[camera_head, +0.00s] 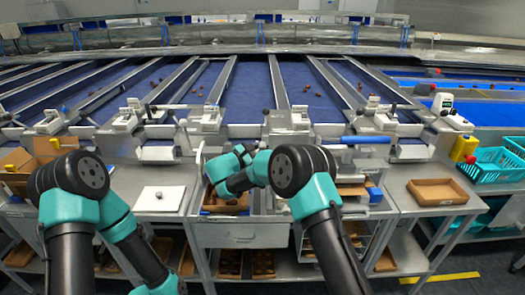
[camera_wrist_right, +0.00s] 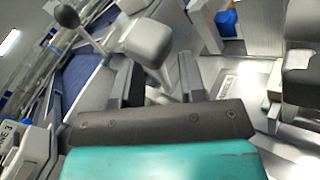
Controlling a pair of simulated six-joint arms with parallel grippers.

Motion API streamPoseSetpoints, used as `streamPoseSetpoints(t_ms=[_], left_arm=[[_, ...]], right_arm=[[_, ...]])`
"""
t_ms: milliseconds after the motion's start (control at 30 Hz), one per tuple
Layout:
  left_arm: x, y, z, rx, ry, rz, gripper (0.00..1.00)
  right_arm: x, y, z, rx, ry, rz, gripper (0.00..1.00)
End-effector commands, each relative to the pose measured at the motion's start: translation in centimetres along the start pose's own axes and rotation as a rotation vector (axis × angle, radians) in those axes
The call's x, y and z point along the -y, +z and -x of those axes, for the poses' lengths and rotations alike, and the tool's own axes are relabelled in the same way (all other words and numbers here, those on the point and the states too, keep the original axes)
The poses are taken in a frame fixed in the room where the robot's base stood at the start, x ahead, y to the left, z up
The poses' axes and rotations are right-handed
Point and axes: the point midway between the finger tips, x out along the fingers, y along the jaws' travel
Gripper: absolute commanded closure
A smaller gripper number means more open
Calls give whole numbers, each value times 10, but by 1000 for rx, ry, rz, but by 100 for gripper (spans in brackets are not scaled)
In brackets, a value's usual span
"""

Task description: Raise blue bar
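The blue bar (camera_head: 365,140) lies level across the front of a lane at right of centre in the head view, beside a grey frame. I cannot pick it out surely in the right wrist view. My right arm reaches left of the bar in the head view, with its wrist over the cart. In the wrist view my right gripper (camera_wrist_right: 158,77) has its two fingers apart, with a grey rounded block (camera_wrist_right: 149,43) beyond the gap. I see nothing held. My left arm bends down at the left; its fingers are out of view.
A white board (camera_head: 159,199) lies on the left bench, and a shallow brown tray (camera_head: 437,192) on the right bench. Teal crates (camera_head: 489,166) and a yellow container (camera_head: 463,148) stand at the far right. Metal lane gates line the back.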

Motion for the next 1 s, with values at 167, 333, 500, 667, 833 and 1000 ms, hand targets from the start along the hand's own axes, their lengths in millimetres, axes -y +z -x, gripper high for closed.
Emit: streamPoseSetpoints(t_ms=[167, 333, 500, 667, 833, 1000], left_arm=[[0, 0, 0, 0, 0, 0, 63], [0, 0, 0, 0, 0, 0, 63], [0, 0, 0, 0, 0, 0, 63], [0, 0, 0, 0, 0, 0, 63], [0, 0, 0, 0, 0, 0, 63], [0, 0, 0, 0, 0, 0, 63]], right_arm=[[0, 0, -14, -1, 1, 0, 62], [0, 0, -16, -1, 1, 0, 62], [0, 0, -16, -1, 1, 1, 65], [0, 0, -16, -1, 1, 1, 80], [0, 0, -16, -1, 1, 1, 97], [0, 0, -16, 0, 1, 1, 100]])
